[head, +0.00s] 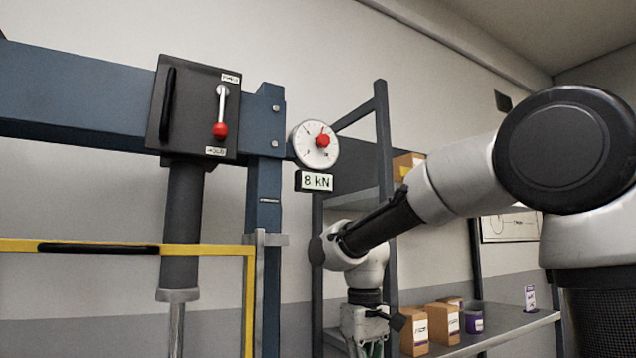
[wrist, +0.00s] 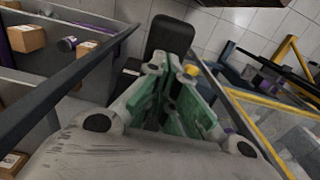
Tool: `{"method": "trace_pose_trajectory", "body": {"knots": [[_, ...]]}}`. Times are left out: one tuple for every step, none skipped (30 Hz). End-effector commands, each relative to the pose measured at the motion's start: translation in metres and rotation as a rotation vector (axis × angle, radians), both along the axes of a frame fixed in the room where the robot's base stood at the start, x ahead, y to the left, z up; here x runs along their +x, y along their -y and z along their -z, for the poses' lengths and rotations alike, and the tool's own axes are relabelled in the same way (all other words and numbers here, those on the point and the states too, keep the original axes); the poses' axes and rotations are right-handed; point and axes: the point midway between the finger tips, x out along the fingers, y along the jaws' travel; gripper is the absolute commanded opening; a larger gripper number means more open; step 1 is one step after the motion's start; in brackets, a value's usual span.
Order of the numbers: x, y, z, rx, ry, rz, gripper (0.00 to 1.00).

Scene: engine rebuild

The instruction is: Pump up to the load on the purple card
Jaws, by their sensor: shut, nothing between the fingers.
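The blue press frame (head: 75,90) carries a dark valve box (head: 190,140) with a red-knobbed lever (head: 220,115) hanging down. A dark cylinder (head: 183,215) and its rod are below the box. The round dial gauge (head: 305,150) has a red knob on its face, and the readout (head: 314,182) below it shows 8 kN. A small purple and white card (head: 530,298) stands on the shelf at right; its text is too small to read. My gripper (head: 368,345) points down beside the shelf, cut off by the frame's lower edge. In the wrist view its green-padded fingers (wrist: 178,72) are shut and empty.
A yellow guard bar (head: 215,249) with a black grip crosses in front of the press. The shelf (head: 515,325) holds cardboard boxes (head: 443,322) and a purple tin (head: 474,323). In the wrist view, a black padded object (wrist: 168,40) lies beyond the fingertips.

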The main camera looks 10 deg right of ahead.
Motion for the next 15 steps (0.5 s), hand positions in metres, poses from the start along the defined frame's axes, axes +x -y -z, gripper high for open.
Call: {"method": "trace_pose_trajectory", "body": {"knots": [[-0.0001, 0.0, 0.0014, 0.0, -0.001, 0.0, 0.0], [-0.0001, 0.0, 0.0022, 0.0, -0.001, 0.0, 0.0], [0.0, 0.0, 0.0035, 0.0, -0.001, 0.0, 0.0], [0.0001, 0.0, 0.0046, 0.0, -0.001, 0.0, 0.0], [0.0002, -0.0002, 0.0058, 0.0, -0.001, 0.0, 0.0], [0.0004, -0.0002, 0.0051, 0.0, 0.0, 0.0, 0.0], [0.0004, -0.0002, 0.0051, 0.0, 0.0, 0.0, 0.0], [0.0004, -0.0002, 0.0051, 0.0, 0.0, 0.0, 0.0], [0.0003, -0.0002, 0.0051, 0.0, 0.0, 0.0, 0.0], [0.0003, -0.0002, 0.0051, 0.0, 0.0, 0.0, 0.0], [0.0003, -0.0002, 0.0051, 0.0, 0.0, 0.0, 0.0], [0.0002, -0.0002, 0.005, 0.0, 0.0, 0.0, 0.0], [0.0002, -0.0002, 0.005, 0.0, 0.0, 0.0, 0.0], [0.0002, -0.0002, 0.0051, 0.0, 0.0, 0.0, 0.0], [0.0001, -0.0001, 0.0052, 0.0, -0.001, 0.0, 0.0]]}}
